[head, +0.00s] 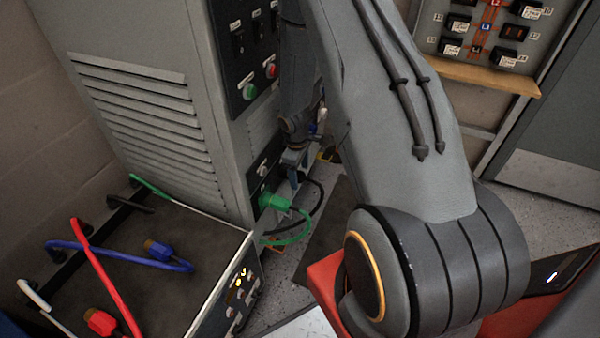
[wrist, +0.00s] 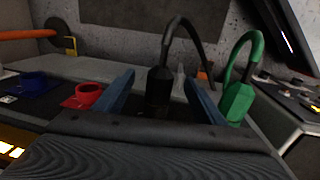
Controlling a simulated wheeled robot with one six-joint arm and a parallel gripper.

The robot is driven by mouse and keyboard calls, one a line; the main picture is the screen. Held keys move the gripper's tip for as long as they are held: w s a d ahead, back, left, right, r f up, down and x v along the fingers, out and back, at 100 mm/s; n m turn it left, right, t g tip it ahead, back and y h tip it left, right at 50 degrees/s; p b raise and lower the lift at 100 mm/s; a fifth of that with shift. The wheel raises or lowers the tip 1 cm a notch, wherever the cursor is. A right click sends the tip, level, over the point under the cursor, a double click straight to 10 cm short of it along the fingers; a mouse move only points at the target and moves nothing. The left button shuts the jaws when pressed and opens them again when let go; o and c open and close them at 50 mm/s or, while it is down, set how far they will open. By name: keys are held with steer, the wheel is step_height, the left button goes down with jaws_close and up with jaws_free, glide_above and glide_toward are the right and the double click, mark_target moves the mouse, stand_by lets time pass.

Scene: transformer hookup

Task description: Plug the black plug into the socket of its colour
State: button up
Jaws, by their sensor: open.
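The black plug (wrist: 158,90) stands upright in the wrist view, between the two blue fingers of my gripper (wrist: 157,98). The fingers are open, with a gap on each side of the plug. Its black cable arches up and right. Its lower end is hidden behind the gripper body, so I cannot see its socket or how deep it sits. In the head view my gripper (head: 294,172) is at the cabinet's lower panel; the black cable (head: 318,200) loops out there, and the plug is hidden.
A green plug (head: 275,202) sits in the panel close by; it also shows in the wrist view (wrist: 238,102). Red (wrist: 85,95) and blue (wrist: 38,84) sockets are empty at left. Red (head: 101,321) and blue (head: 158,250) plugs lie on the cart (head: 150,225).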

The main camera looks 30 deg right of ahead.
steer(key=shift+s+a+r+p, duration=0.1)
steer(key=shift+a+r+p, duration=0.05)
steer(key=shift+r+p, duration=1.3)
steer(key=shift+s+a+r+p, duration=0.1)
steer(key=shift+a+r+p, duration=0.05)
steer(key=shift+r+p, duration=1.2)
steer(key=shift+r, duration=0.1)
steer(key=s+a+r+m+p, duration=0.1)
steer(key=s+a+r+p, duration=0.15)
steer(key=r, duration=0.65)
steer(key=s+a+r+m+p, duration=0.1)
steer(key=s+a+r+m, duration=0.2)
steer(key=r, duration=0.5)
steer(key=s+a+r+p, duration=0.1)
steer(key=s+a+r, duration=0.3)
steer(key=r, duration=0.5)
steer(key=s+a+r+m+y+p, duration=0.1)
steer(key=s+a+r+m+p, duration=0.2)
steer(key=s+r, duration=0.8)
steer(key=s+a+p, duration=0.1)
steer(key=s+a, duration=0.1)
steer(key=s, duration=0.2)
steer(key=shift+r+m+g, duration=0.2)
steer(key=shift+m+g, duration=0.2)
